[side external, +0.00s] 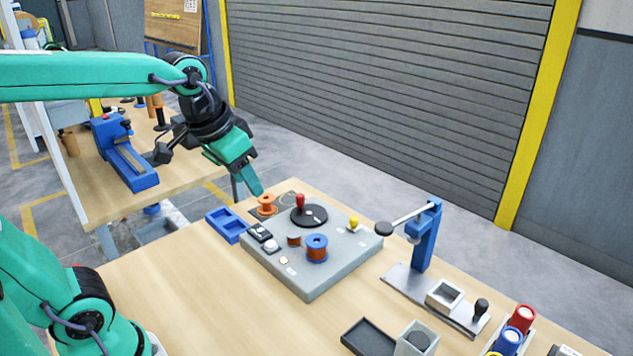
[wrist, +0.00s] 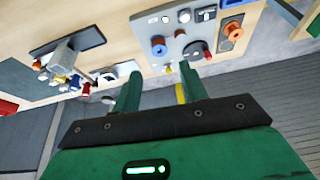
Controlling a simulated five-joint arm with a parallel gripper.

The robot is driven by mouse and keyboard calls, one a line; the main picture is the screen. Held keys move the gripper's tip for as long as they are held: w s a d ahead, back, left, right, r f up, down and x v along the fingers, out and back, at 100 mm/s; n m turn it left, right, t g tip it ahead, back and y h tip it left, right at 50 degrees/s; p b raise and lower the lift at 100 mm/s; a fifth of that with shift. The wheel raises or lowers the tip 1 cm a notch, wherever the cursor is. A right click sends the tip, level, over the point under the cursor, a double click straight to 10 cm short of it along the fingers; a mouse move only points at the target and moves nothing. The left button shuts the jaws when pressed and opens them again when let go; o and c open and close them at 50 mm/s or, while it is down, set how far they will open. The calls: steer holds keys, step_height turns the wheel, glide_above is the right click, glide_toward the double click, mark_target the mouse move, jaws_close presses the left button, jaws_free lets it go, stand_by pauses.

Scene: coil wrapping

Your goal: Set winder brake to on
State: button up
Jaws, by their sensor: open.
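The grey winder box (side external: 305,270) sits on the wooden table. A black disc (side external: 316,217) with a red knob (side external: 300,202) is on its top. A black switch (side external: 260,232) and a pale round button (side external: 271,246) are at its left side. A yellow knob (side external: 354,221) is at the far right part. I cannot tell from labels which control is the brake. My gripper (side external: 255,188) is open and empty, in the air above the box's back left. In the wrist view my gripper (wrist: 160,90) shows two separated fingers, with the winder box (wrist: 178,28) beyond them.
A blue-topped spool (side external: 317,247) and a smaller copper spool (side external: 293,240) are on the box. An orange spool (side external: 266,205) stands behind it, and a blue tray (side external: 227,225) lies left. A blue stand (side external: 427,240) with a rod is at right. The front left table is clear.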

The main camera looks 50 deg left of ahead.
steer(key=w+g, duration=0.1)
steer(key=w, duration=0.8)
steer(key=m+g, duration=0.2)
steer(key=g, duration=0.1)
glide_above(354, 218)
steer(key=f, duration=1.4)
steer(key=shift+s+a+f, duration=0.1)
steer(key=shift+s, duration=0.1)
steer(key=shift+w+f, duration=0.25)
steer(key=shift+f, duration=0.2)
steer(key=shift+f, duration=0.1)
steer(key=shift+f, duration=3.8)
steer(key=shift+c, duration=0.2)
